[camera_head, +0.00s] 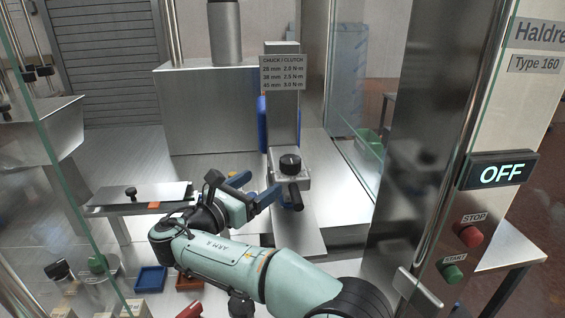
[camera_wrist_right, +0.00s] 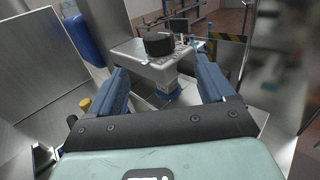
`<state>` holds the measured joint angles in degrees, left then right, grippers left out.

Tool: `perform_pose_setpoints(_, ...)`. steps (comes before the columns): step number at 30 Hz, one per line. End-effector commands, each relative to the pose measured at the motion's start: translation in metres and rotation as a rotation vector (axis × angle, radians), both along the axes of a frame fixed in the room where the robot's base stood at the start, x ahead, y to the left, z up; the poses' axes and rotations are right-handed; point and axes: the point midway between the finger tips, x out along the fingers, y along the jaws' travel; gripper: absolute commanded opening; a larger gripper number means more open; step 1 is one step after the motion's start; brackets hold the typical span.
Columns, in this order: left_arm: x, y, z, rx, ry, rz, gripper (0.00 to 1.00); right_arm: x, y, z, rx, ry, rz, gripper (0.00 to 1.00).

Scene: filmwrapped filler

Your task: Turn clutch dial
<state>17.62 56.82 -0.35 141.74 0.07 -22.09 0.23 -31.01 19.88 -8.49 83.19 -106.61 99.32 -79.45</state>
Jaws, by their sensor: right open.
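The clutch dial (camera_head: 290,163) is a black knob with a pale index mark on top of a grey metal head block on the column. In the right wrist view the dial (camera_wrist_right: 159,44) stands ahead, beyond my fingertips. My right gripper (camera_head: 264,185) is open and empty, to the left of the head block and a little lower than the dial. In the wrist view its two blue fingers (camera_wrist_right: 165,76) are spread wide, apart from the dial. A plate lettered "CHUCK / CLUTCH" (camera_head: 283,73) lists sizes and torques above the dial. My left gripper is not in view.
A metal shelf (camera_head: 105,197) with a small black knob is at left. Blue (camera_head: 150,279) and brown (camera_head: 189,280) trays lie below. Glass panels flank the cell. At right are a lit "OFF" display (camera_head: 499,171), a red STOP button (camera_head: 470,236) and a green START button (camera_head: 453,273).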

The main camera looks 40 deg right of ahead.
Motion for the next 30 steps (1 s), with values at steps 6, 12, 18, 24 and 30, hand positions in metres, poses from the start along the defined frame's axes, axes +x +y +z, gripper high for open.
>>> perform_pose_setpoints(6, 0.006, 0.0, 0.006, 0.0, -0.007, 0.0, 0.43, 0.013, -0.048, 0.002, 0.0, -0.002, -0.005, 0.82)
perform_pose_setpoints(12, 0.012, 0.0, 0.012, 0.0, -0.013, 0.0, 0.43, 0.023, -0.083, 0.003, 0.0, -0.003, -0.004, 0.82)
perform_pose_setpoints(18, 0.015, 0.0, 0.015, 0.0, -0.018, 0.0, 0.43, 0.03, -0.103, 0.002, 0.0, -0.003, -0.002, 0.82)
perform_pose_setpoints(24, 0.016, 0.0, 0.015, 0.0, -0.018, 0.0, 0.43, 0.031, -0.107, 0.001, 0.001, -0.002, 0.001, 0.82)
perform_pose_setpoints(30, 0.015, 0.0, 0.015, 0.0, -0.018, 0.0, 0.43, 0.031, -0.106, 0.001, 0.001, -0.002, 0.001, 0.69)
